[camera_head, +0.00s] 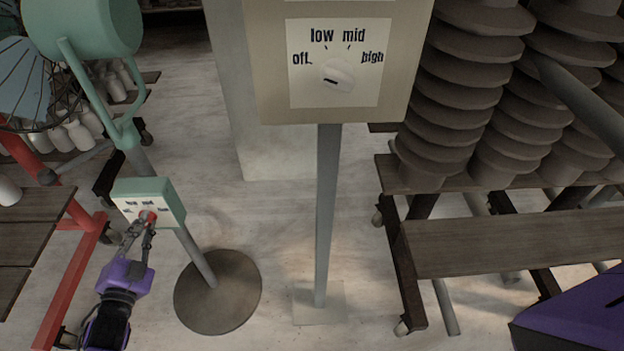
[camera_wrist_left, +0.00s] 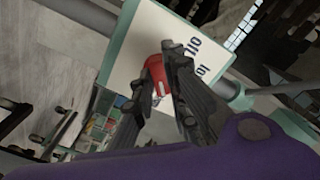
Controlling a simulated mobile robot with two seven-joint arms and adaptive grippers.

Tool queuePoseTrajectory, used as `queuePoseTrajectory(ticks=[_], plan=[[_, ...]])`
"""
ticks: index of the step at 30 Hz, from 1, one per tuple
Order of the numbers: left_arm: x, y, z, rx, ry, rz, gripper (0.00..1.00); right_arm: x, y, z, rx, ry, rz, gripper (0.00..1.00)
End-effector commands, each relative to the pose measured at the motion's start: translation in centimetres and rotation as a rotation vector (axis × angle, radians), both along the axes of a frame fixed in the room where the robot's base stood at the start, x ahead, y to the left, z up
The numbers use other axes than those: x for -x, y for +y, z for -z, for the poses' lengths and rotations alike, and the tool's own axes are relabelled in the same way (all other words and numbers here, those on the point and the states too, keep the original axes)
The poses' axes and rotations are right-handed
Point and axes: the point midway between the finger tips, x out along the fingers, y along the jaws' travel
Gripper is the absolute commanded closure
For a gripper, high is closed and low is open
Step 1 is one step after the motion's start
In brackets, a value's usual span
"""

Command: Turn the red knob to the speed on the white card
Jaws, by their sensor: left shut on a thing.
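The red knob (camera_head: 149,217) is on the white face of a small green control box (camera_head: 176,197) on a pole at the left. My left gripper (camera_head: 141,225) is shut on the knob; in the wrist view, its dark fingers (camera_wrist_left: 164,72) lie on both sides of the red knob (camera_wrist_left: 153,67). A pale mark shows on the knob, but its setting is unclear. The white card (camera_head: 370,92) on a large cream panel reads off, low, mid, high around a white dial (camera_head: 337,75). The dial's dark mark is left of and below its centre. My right gripper is out of view.
The box's pole stands on a round brown base (camera_head: 218,292). A green fan (camera_head: 85,25) is above left, by a red frame (camera_head: 60,285). Brown racks with stacked discs (camera_head: 455,75) fill the right. Open floor lies between.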

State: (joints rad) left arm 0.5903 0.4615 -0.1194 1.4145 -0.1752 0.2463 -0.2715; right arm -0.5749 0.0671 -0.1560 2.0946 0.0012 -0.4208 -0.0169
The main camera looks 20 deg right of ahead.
Motion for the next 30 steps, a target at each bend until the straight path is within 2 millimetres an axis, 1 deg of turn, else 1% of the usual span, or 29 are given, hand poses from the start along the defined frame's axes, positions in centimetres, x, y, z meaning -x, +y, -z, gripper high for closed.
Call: queuePoseTrajectory(ticks=[1,6,12,21,30], plan=[[0.05,-0.05,0.06,-0.036,-0.013,0.000,1.00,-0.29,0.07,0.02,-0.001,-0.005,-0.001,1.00],[0.05,-0.01,0.07,-0.153,-0.055,0.001,1.00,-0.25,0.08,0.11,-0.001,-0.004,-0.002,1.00],[0.05,-0.01,0.08,-0.253,-0.091,0.001,1.00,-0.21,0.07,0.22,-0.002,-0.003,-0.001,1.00],[0.06,-0.05,0.07,-0.320,-0.115,0.001,1.00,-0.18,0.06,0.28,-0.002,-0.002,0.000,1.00],[0.06,-0.05,0.07,-0.329,-0.118,0.001,1.00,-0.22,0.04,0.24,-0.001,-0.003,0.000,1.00]])
